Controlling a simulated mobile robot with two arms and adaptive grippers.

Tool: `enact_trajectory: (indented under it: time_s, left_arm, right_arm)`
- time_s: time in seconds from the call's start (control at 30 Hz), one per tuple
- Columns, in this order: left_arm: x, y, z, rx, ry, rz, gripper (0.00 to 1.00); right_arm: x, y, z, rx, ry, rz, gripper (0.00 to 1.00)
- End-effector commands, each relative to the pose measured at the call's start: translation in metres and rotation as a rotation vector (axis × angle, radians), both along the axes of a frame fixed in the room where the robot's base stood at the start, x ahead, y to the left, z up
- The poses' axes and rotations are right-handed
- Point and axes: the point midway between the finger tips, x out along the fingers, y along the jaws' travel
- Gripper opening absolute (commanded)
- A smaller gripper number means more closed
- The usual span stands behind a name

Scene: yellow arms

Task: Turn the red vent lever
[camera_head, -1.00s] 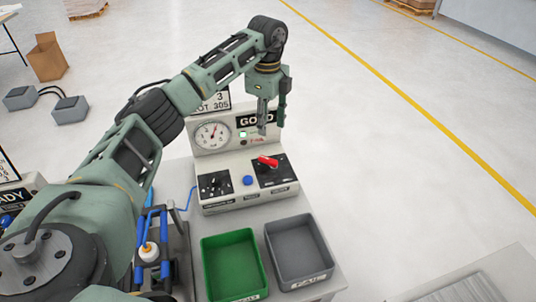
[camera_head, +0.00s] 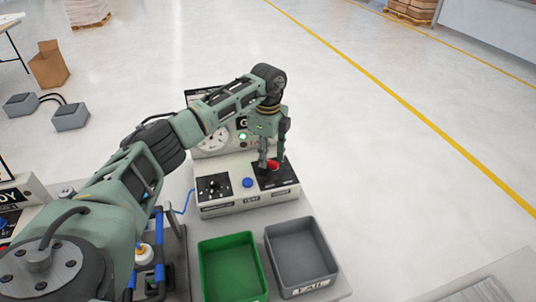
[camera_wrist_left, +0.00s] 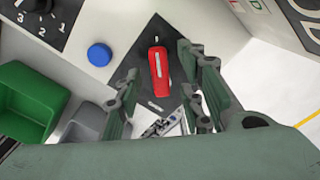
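The red vent lever (camera_head: 273,165) sits on a black plate on the right of the test box's (camera_head: 226,206) front panel. In the left wrist view the red lever (camera_wrist_left: 159,73) lies between my left gripper's two fingers and a little beyond them, with gaps on both sides. My left gripper (camera_head: 271,165) is open, points down and is right over the lever. In the left wrist view its fingers (camera_wrist_left: 165,90) stand apart. The gripper partly hides the lever in the head view. My right gripper is not in view.
A blue button (camera_head: 247,183) and a black dial (camera_head: 214,187) are left of the lever. A green tray (camera_head: 231,238) and a grey tray (camera_head: 300,228) stand in front of the box. A round gauge (camera_head: 213,141) is behind, partly covered by my arm.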

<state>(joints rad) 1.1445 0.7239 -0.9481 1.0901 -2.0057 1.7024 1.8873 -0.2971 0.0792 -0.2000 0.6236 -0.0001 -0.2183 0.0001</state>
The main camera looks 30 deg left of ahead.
Motion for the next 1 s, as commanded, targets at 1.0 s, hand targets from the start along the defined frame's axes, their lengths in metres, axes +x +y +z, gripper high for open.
enact_trajectory:
  time_s: [1.0]
  left_arm:
    - [0.0002,-0.0002,-0.0106,-0.001,-0.001,-0.002,0.00]
  right_arm:
    - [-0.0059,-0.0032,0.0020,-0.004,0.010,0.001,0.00]
